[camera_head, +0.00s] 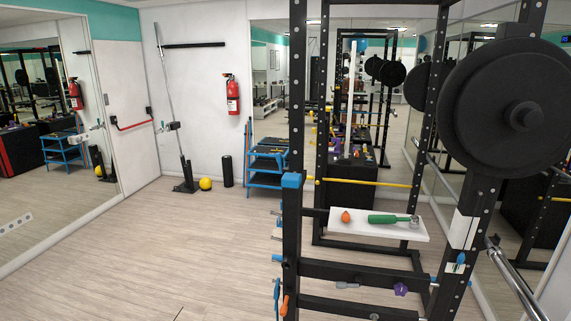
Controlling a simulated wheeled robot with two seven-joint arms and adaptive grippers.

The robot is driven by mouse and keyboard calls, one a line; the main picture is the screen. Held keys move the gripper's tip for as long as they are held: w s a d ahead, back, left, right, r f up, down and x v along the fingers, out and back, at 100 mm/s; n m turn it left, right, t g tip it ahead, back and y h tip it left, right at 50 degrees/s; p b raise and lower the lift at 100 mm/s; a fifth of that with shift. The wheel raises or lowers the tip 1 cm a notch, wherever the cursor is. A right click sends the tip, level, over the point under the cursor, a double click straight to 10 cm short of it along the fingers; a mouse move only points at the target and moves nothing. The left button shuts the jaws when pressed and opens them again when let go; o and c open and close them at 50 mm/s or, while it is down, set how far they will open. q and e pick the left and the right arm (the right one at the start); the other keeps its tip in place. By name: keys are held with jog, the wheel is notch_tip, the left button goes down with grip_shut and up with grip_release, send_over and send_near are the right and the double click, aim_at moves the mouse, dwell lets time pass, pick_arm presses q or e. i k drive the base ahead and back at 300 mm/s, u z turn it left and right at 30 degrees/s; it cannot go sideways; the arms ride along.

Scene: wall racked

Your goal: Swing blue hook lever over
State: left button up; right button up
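A black power rack (294,120) fills the right half of the view. Several blue parts are on it, and I cannot tell for sure which is the blue hook lever. A small blue lever (460,260) sits on a white plate on the right front post. A blue block (292,181) sits on the left post. Small blue pieces (277,258) stick out lower on the left post, and a longer blue piece (277,288) hangs near its foot beside an orange one. Neither of my grippers is in view.
A white shelf (345,227) in the rack holds an orange object (346,216) and a green-handled tool (388,219). A large black weight plate (507,108) is at upper right, a metal bar (515,280) below it. The wood floor (170,250) at left is clear.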

aim_at(278, 157)
jog(key=u, duration=0.75)
jog(key=i, duration=0.75)
jog(key=u, duration=0.8)
jog(key=i, duration=1.4)
jog(key=z, duration=0.65)
